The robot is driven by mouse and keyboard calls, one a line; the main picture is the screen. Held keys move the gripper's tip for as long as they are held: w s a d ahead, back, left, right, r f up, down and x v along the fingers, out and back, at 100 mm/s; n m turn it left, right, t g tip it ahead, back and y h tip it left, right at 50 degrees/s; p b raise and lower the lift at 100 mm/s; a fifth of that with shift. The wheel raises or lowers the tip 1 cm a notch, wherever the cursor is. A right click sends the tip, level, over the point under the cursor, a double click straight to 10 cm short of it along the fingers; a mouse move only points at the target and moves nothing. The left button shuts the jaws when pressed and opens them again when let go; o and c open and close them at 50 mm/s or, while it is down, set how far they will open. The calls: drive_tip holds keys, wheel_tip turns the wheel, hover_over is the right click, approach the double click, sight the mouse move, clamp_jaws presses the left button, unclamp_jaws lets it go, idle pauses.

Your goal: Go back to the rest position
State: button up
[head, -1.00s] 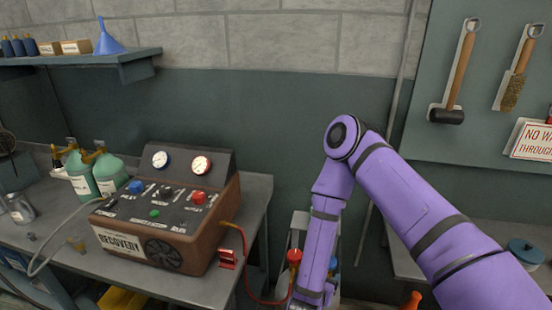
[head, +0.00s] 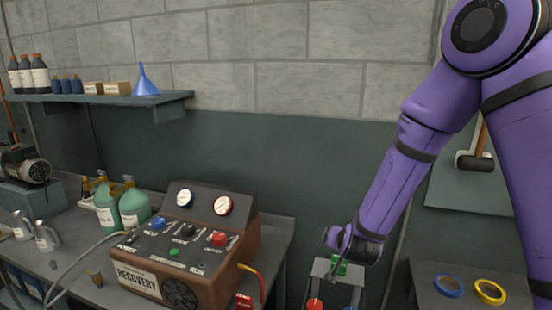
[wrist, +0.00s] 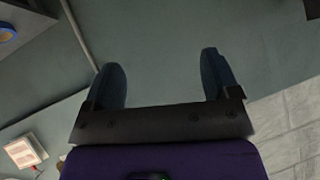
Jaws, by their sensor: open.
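My gripper (wrist: 161,75) shows in the wrist view with its two dark fingers wide apart and nothing between them. Behind the fingers is the plain grey-green wall (wrist: 165,35). In the head view, my purple arm comes in from the right and bends down, and its wrist end hangs above a grey stand (head: 322,268).
The brown recovery machine (head: 190,265) stands on the left workbench (head: 277,240), near green bottles (head: 133,207). A shelf (head: 170,100) with a blue funnel (head: 145,80) is above. Blue and yellow tape rolls (head: 490,291) lie on the right bench.

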drive_tip(key=s+d+r+n+g+y, duration=0.1)
drive_tip(key=s+d+r, duration=0.15)
drive_tip(key=r, duration=0.35)
drive_tip(key=s+d+r+n+g, duration=0.1)
drive_tip(key=s+r, duration=0.3)
drive_tip(key=r, duration=0.3)
drive_tip(key=s+d+r+n+y, duration=0.1)
drive_tip(key=s+r, duration=0.3)
drive_tip(key=r, duration=0.2)
drive_tip(key=s+d+r+g, duration=0.1)
drive_tip(key=s+d+r, duration=0.1)
drive_tip(key=s, duration=0.5)
drive_tip(key=s+d+r+g+h, duration=0.1)
drive_tip(key=s+d+r, duration=0.2)
drive_tip(key=s, duration=0.4)
drive_tip(key=s+d+r+n+g, duration=0.1)
drive_tip(key=s+d+r, duration=0.2)
drive_tip(key=s, duration=0.4)
drive_tip(key=shift+s+r+h, duration=0.25)
drive_tip(key=shift+r+h, duration=0.05)
drive_tip(key=shift+r, duration=0.2)
drive_tip(key=shift+c, duration=0.5)
